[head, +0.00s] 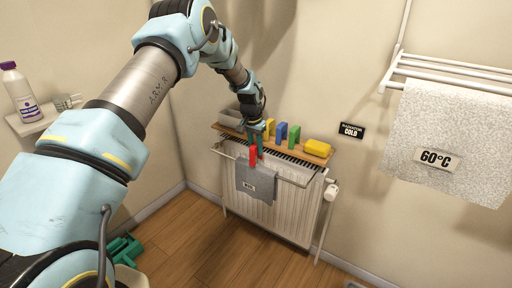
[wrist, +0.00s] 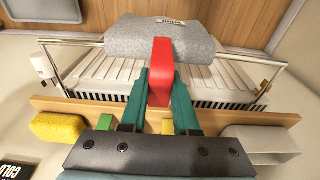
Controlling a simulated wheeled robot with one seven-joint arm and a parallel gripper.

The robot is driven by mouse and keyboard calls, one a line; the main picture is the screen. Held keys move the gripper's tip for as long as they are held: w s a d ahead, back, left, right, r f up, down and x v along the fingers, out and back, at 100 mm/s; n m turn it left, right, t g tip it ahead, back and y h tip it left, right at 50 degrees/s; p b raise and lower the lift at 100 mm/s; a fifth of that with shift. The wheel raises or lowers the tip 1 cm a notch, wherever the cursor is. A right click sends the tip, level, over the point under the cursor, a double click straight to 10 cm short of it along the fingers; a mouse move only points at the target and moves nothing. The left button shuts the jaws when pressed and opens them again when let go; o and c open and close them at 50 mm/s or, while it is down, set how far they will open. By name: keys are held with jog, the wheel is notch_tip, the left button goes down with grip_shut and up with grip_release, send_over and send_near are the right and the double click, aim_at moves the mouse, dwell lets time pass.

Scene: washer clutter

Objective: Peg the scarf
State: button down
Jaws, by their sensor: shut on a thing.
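The grey scarf (head: 257,181) hangs over the front rail of the radiator, with a small label on it. It also shows in the wrist view (wrist: 200,42) at the top middle. My gripper (head: 257,148) is shut on a red peg (head: 253,154). In the wrist view, the teal fingers of my gripper (wrist: 162,80) press on both sides of the red peg (wrist: 161,60). The peg overlaps the near edge of the scarf at the rail. I cannot tell whether its jaws straddle the cloth. The peg's lower end is hidden.
A wooden shelf (head: 224,132) tops the radiator (head: 283,215). On it stand a blue peg (head: 282,131), a green peg (head: 294,136), a yellow sponge (head: 318,148) and a grey tray (head: 232,115). A towel (head: 445,120) hangs on a wall rack at right.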

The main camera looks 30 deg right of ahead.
jog(key=shift+f+b, duration=1.4)
jog(key=shift+f, duration=1.25)
jog(key=shift+a+f, duration=0.1)
jog(key=shift+f, duration=0.2)
jog(key=shift+s+f, duration=0.1)
jog(key=c, duration=0.8)
grip_release()
jog(key=shift+f, duration=0.1)
jog(key=shift+c, duration=0.2)
jog(key=shift+r+p, duration=2)
jog(key=shift+r, duration=2.2)
